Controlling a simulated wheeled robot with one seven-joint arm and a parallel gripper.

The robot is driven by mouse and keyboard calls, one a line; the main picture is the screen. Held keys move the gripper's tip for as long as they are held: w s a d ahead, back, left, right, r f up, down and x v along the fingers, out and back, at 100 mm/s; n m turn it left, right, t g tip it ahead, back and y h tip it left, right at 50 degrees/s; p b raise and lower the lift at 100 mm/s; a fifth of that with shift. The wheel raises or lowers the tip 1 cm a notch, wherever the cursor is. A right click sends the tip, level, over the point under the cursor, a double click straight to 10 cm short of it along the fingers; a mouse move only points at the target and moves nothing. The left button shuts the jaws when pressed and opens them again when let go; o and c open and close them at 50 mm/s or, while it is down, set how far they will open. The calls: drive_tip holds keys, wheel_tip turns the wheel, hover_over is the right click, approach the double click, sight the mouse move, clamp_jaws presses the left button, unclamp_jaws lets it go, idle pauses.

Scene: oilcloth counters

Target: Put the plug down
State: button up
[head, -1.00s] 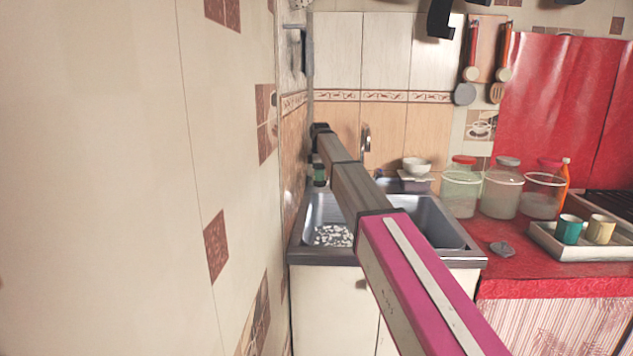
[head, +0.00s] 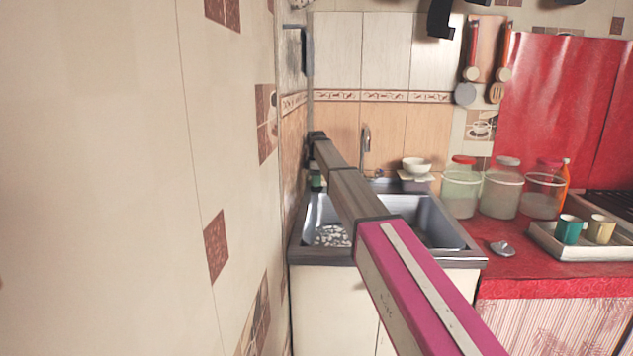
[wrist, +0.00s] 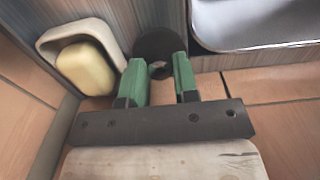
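The plug (wrist: 157,44) is a dark round disc with a small paler spot near its middle. In the wrist view it is on the tiled sink ledge or just above it, beside the soap dish; I cannot tell if it touches. My gripper (wrist: 160,66) has two green fingers standing apart, tips at the near side of the plug, with a visible gap between them. In the head view my gripper (head: 316,182) is small at the sink's back left corner, and I cannot make out the plug there.
A soap dish (wrist: 60,37) with a yellow soap bar (wrist: 87,66) is left of the plug. The metal sink (head: 440,222) is close on the right. The tiled wall (head: 225,180) bounds the left. Jars (head: 502,194) and a cup tray (head: 590,252) stand farther right.

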drive_tip(key=shift+o, duration=1.2)
drive_tip(key=shift+r, duration=0.1)
wheel_tip(320, 180, up, 12)
